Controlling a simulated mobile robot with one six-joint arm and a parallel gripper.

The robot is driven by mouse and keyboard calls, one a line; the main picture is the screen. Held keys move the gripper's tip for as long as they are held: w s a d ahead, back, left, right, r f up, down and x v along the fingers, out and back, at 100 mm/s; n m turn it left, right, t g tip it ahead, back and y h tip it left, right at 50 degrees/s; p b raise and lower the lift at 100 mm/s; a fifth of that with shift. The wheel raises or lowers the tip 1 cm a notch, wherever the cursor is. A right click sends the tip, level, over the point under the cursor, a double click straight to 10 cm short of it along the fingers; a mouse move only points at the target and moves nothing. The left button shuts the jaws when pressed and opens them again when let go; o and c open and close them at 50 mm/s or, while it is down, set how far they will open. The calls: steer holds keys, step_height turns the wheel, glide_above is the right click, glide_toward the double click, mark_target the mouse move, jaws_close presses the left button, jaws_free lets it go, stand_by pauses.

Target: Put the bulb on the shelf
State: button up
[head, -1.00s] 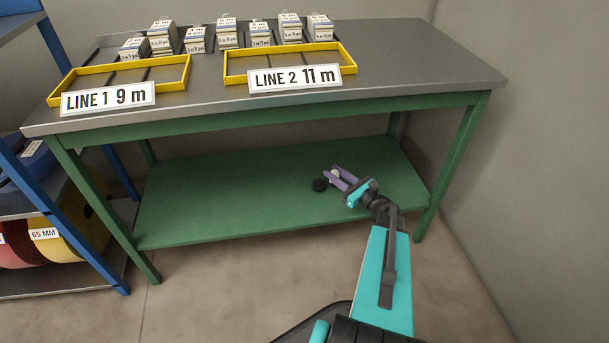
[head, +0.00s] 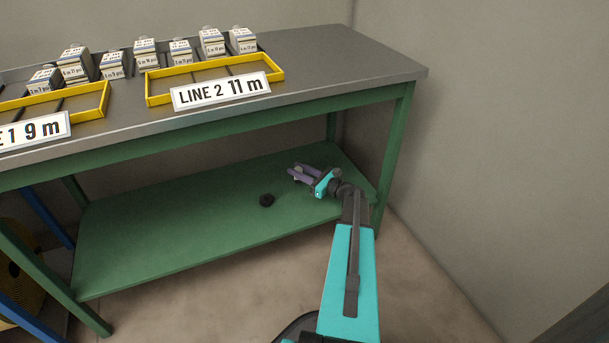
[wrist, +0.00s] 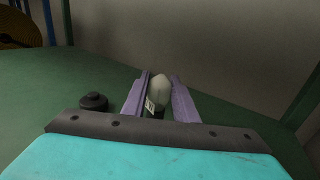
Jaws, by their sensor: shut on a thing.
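The bulb (wrist: 160,90) is a pale grey, rounded thing with a small label near its base. In the wrist view it sits between the two purple fingers of my gripper (wrist: 158,103), which is shut on it. In the head view my gripper (head: 300,173) is over the right part of the green lower shelf (head: 150,230), under the workbench top. The bulb is small and mostly hidden there. I cannot tell whether it touches the shelf.
Above is the grey bench top (head: 330,60) with a yellow tray (head: 215,80) and several small boxes (head: 212,42). A green leg (head: 395,150) stands at right.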

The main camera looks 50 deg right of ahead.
steer(key=d, duration=0.2)
steer(key=d+b, duration=0.1)
steer(key=shift+w+d+f, duration=0.25)
steer(key=shift+w+d, duration=0.05)
steer(key=shift+w, duration=0.05)
steer(key=shift+d+r, duration=0.1)
steer(key=shift+d, duration=0.3)
steer(key=shift+f+b, duration=1.2)
steer(key=shift+f, duration=0.6)
steer(key=shift+f, duration=0.1)
steer(key=o, duration=1.1)
steer(key=shift+c, duration=0.2)
steer(key=shift+s+d+r+p, duration=0.1)
steer(key=shift+s+r+p, duration=0.15)
steer(key=shift+s, duration=0.3)
steer(key=s+p, duration=0.1)
steer(key=s, duration=0.2)
steer(key=s+d+p, duration=0.1)
steer(key=s, duration=0.3)
steer(key=s+p, duration=0.1)
steer(key=s, duration=0.2)
steer(key=shift+s+d+f, duration=0.15)
steer(key=shift+s+d, duration=0.2)
